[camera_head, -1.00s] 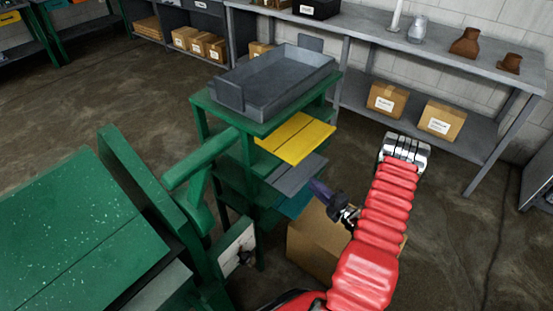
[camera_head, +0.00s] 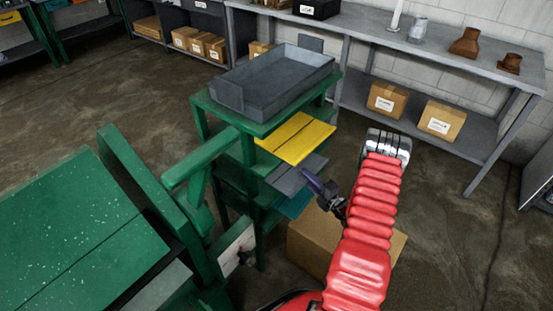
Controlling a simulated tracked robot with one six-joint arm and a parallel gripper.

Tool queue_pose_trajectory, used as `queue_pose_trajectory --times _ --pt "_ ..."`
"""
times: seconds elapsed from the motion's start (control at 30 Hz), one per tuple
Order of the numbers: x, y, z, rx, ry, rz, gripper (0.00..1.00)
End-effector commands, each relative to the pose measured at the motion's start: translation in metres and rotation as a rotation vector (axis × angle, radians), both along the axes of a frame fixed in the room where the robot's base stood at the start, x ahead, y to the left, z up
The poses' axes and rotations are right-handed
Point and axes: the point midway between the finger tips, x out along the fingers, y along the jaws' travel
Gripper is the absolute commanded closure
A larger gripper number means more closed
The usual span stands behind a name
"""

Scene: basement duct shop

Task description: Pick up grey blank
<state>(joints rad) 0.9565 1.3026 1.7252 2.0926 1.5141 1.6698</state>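The grey blank (camera_head: 288,180) is a flat sheet sticking out of a middle level of the green rack (camera_head: 205,101). A yellow blank (camera_head: 297,140) juts out above it and a teal blank (camera_head: 296,204) below it; its inner part is hidden under the yellow one. My gripper (camera_head: 313,182), with dark purple fingers, is beside the right front edge of the grey blank and points up and left towards it. In this view its tip is very close to that edge; I cannot tell whether they touch. The finger gap is too small to make out.
A grey tray (camera_head: 275,85) sits on top of the rack. A cardboard box (camera_head: 312,240) stands on the floor under my gripper. A green machine (camera_head: 75,230) is at left. A grey bench (camera_head: 455,55) with jars and boxes runs along the back wall.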

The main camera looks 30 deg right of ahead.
Motion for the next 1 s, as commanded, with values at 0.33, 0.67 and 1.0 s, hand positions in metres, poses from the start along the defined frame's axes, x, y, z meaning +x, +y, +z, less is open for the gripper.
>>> queue_pose_trajectory --times 0.33,0.67,1.0 --pt "-0.0004 0.0001 -0.0001 0.0 0.0 0.0 0.75" --pt "-0.0004 0.0002 -0.0002 0.0 0.0 0.0 0.94" --pt "-0.0005 0.0007 -0.001 0.0 0.002 0.001 1.0"
